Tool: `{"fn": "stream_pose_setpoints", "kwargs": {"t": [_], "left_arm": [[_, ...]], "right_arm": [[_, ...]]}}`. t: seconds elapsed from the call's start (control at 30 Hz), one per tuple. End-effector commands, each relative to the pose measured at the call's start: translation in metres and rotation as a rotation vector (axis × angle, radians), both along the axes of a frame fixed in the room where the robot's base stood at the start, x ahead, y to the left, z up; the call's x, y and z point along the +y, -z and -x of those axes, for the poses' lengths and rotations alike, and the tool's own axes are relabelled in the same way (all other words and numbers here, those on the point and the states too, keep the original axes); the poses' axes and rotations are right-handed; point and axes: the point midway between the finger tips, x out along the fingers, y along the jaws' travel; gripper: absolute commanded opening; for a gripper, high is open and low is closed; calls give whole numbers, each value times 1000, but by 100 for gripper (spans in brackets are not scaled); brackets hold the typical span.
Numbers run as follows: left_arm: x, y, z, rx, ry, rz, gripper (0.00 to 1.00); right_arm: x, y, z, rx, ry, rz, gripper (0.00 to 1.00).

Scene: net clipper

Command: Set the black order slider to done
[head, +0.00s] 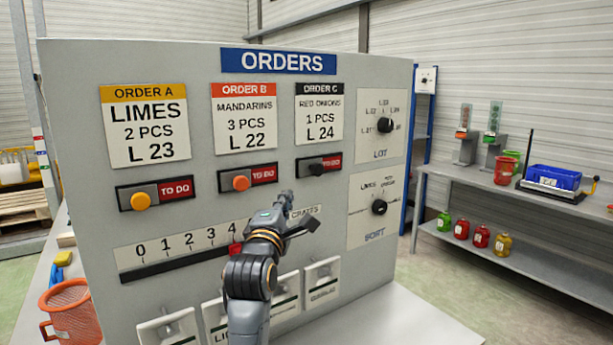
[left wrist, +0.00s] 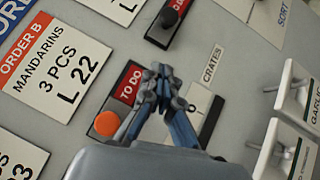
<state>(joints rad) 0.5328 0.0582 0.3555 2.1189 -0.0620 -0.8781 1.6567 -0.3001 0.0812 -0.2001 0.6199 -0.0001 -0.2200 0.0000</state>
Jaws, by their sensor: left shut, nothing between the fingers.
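The black order slider (head: 317,168) is a dark knob at the left end of its slot, under the ORDER C card (head: 319,115) with the black header. A red TO DO label shows to the right of the knob. In the left wrist view the black knob (left wrist: 169,17) is at the top. My left gripper (head: 285,198) is shut and empty, in front of the panel, below and left of the black slider in the picture. Its fingertips (left wrist: 160,70) appear beside the orange slider's TO DO label in the wrist view. My right gripper is not in view.
The orange slider (head: 241,183) and yellow slider (head: 139,201) also show TO DO. A crates scale with a red marker (head: 236,248) lies below, partly behind my arm. Two dials (head: 384,125) are at the panel's right. A shelf (head: 520,190) stands at the right.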

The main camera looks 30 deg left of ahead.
Motion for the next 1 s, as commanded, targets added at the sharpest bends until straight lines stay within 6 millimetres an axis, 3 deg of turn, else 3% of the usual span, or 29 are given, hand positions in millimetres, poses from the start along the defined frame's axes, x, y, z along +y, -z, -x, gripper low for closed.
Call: {"fn": "stream_pose_setpoints", "kwargs": {"t": [0.3, 0.5, 1.0], "left_arm": [[28, -17, -62, 3, -1, -2, 0], [16, -23, -87, 2, 0, 0, 0], [11, -23, -96, 0, 0, 0, 0]], "right_arm": [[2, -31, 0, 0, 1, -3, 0], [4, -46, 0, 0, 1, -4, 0], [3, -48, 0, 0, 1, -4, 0]]}}
